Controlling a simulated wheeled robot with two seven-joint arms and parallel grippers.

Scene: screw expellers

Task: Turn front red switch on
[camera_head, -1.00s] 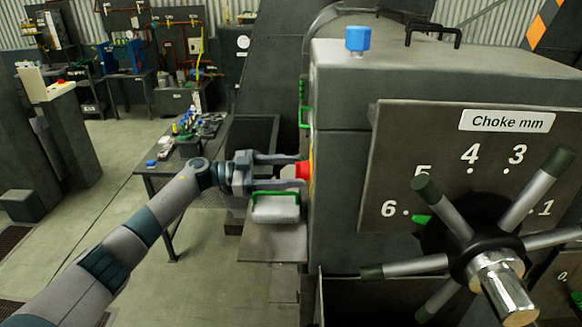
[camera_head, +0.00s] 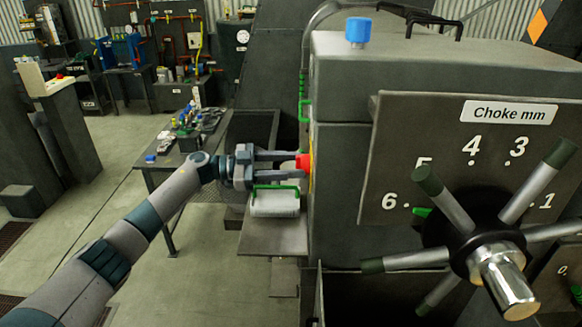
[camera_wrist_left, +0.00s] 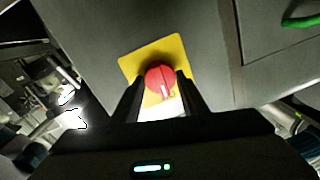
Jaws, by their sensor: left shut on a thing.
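The red switch (camera_head: 303,164) sits on the left side face of the big grey machine, on a yellow plate. In the left wrist view the red knob (camera_wrist_left: 160,78) with a pale mark shows against the yellow plate (camera_wrist_left: 135,66). My left gripper (camera_head: 297,164) reaches in from the left, its two fingers on either side of the knob. In the left wrist view the fingertips (camera_wrist_left: 160,80) flank the knob and are shut on it. My right gripper is not in view.
A choke wheel with several spokes (camera_head: 485,235) juts out at the right. A green-handled white container (camera_head: 275,203) sits on a ledge below my left gripper. A cluttered table (camera_head: 165,158) stands behind. A blue cap (camera_head: 358,31) tops the machine.

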